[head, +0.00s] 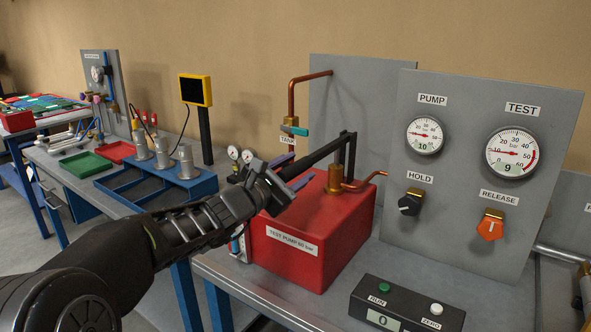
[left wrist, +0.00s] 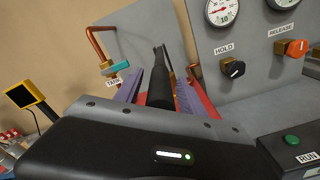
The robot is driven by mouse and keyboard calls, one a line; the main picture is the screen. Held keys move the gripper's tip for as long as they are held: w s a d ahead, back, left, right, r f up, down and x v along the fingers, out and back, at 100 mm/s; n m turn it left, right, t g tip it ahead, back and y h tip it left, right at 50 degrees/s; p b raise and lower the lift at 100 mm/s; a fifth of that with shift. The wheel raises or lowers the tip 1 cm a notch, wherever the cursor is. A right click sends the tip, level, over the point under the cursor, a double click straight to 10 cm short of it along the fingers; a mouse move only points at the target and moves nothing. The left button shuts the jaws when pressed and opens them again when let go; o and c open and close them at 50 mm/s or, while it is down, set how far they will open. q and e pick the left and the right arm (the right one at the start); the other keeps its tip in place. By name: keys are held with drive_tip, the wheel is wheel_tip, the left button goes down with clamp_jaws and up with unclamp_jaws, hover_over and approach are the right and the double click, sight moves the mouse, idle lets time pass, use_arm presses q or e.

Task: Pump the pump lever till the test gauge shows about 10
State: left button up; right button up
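The red test pump (head: 290,262) stands on the bench, and its black pump lever (head: 328,149) slopes down from the pivot toward my left gripper (head: 297,182). In the left wrist view the purple fingers of my left gripper (left wrist: 160,96) lie on both sides of the lever's black handle (left wrist: 160,82) and appear shut on it. The test gauge (head: 511,152) has a readout of 9. The pump gauge (head: 425,135) reads 10. The black HOLD knob (head: 409,204) and orange RELEASE knob (head: 490,227) are on the grey panel. My right gripper is not in view.
A RUN/ZERO box (head: 405,305) with a display of 0 sits at the front of the bench. A copper pipe with a teal tank valve (head: 294,129) is behind the pump. A blue rack (head: 160,185) with metal cylinders stands on the left bench.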

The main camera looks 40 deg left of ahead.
use_arm(q)
clamp_jaws()
idle(1.2)
